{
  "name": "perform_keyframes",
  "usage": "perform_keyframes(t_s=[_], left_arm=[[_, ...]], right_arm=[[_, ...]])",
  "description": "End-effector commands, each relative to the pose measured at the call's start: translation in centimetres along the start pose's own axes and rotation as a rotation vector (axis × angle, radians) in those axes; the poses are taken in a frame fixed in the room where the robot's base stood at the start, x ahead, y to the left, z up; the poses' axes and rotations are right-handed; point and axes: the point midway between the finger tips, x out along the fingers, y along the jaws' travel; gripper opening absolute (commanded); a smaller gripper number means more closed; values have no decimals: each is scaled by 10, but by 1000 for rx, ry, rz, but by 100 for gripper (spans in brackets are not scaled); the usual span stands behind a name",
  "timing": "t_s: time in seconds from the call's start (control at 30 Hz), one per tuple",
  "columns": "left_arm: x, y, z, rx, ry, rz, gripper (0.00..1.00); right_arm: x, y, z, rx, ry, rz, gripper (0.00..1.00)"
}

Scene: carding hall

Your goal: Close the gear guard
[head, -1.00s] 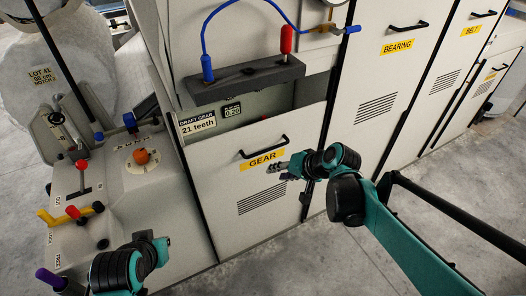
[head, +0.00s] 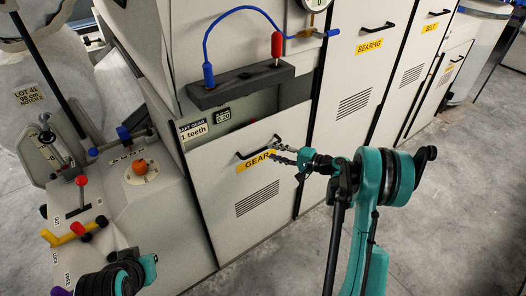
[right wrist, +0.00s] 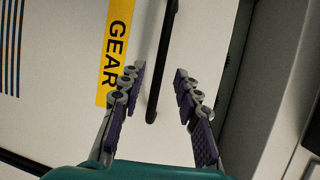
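The gear guard (head: 218,190) is a pale panel with a yellow GEAR label (head: 251,162) and a black bar handle (head: 262,149). Its top edge sits below the machine body, leaving a dark gap with the draft gear plate (head: 193,130) showing. My right gripper (head: 278,152) is at the handle's right end. In the right wrist view the fingers (right wrist: 160,95) are apart, with the handle (right wrist: 163,65) reaching between them from above, touching neither finger visibly. My left arm shows at the bottom left; its fingertips are not clear.
A grey ledge (head: 240,88) with a blue and a red plug (head: 277,46) juts out above the guard. A console with an orange knob (head: 140,167) and coloured levers stands left. The BEARING door (head: 350,110) is to the right. Concrete floor is open at right.

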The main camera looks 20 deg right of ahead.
Motion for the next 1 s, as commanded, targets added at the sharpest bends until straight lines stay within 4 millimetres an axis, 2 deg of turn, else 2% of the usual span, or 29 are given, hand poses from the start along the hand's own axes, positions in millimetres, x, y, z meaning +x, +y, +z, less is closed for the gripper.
perform_keyframes(t_s=[0.1,0.3,0.43,0.67,0.8,1.0], left_arm=[[7,0,5,0,0,0,0],[12,0,9,0,0,0,0],[13,0,10,0,0,0,0],[13,0,9,0,0,0,0],[13,0,9,0,0,0,0],[13,0,9,0,0,0,0]], right_arm=[[23,2,1,0,-4,1,32],[48,2,1,-1,-2,2,32],[54,1,0,-1,-1,2,32],[55,0,0,-1,0,2,32],[55,0,0,-1,0,2,0],[54,0,1,-1,0,2,0]])
